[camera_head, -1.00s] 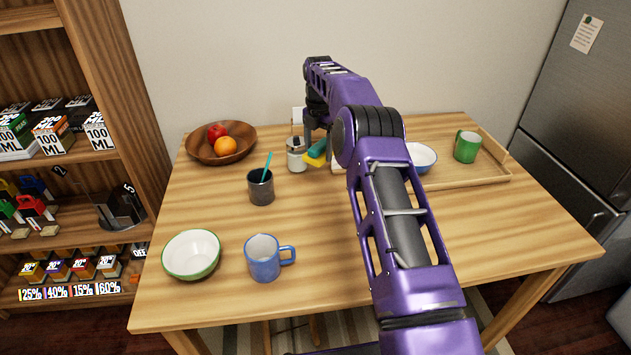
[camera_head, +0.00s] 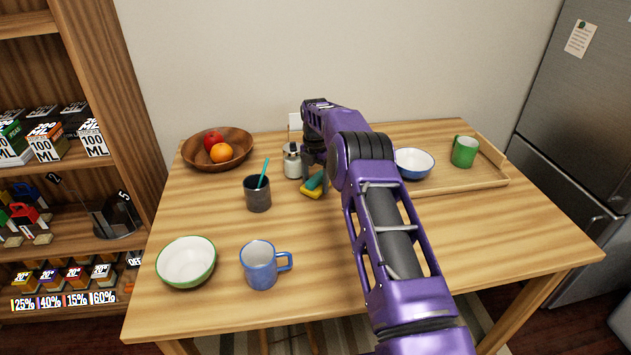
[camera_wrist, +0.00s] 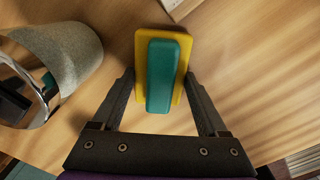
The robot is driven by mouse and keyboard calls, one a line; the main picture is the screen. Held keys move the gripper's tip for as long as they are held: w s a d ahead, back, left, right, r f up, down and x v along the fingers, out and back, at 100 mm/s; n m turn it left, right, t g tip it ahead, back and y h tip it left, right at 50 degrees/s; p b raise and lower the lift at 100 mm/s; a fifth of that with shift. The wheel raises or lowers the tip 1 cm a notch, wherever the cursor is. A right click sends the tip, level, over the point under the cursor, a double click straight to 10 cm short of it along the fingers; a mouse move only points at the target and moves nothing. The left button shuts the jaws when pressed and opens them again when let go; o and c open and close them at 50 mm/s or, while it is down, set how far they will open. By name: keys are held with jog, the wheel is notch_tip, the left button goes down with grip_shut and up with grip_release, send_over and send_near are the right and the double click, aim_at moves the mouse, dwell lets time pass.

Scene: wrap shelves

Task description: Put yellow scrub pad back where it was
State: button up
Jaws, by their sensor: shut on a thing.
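The scrub pad (camera_head: 310,191), a yellow block with a teal grip on top, is between the fingers of my gripper (camera_head: 316,182) in the head view, beside the white-and-dark jar. In the wrist view the pad (camera_wrist: 140,50) lies between the fingertips of my gripper (camera_wrist: 159,78), with one finger at each side. My gripper is shut on it. The pad is at or close above the wooden table (camera_head: 220,215); I cannot tell whether it touches. My wrist and arm hide part of the table behind it.
The jar (camera_head: 292,163) stands just left of the pad, and a dark cup (camera_head: 257,196) with a teal stick is farther left. A fruit bowl (camera_head: 195,160) is at the back left. A wooden tray (camera_head: 455,180) with a blue bowl (camera_head: 413,163) and green mug (camera_head: 463,152) is at right.

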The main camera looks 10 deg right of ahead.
aim_at(315, 178)
jog(key=o, duration=1.2)
jog(key=shift+f, duration=0.1)
notch_tip(315, 178, up, 12)
jog(key=shift+r+p, duration=0.2)
jog(key=shift+p, duration=0.8)
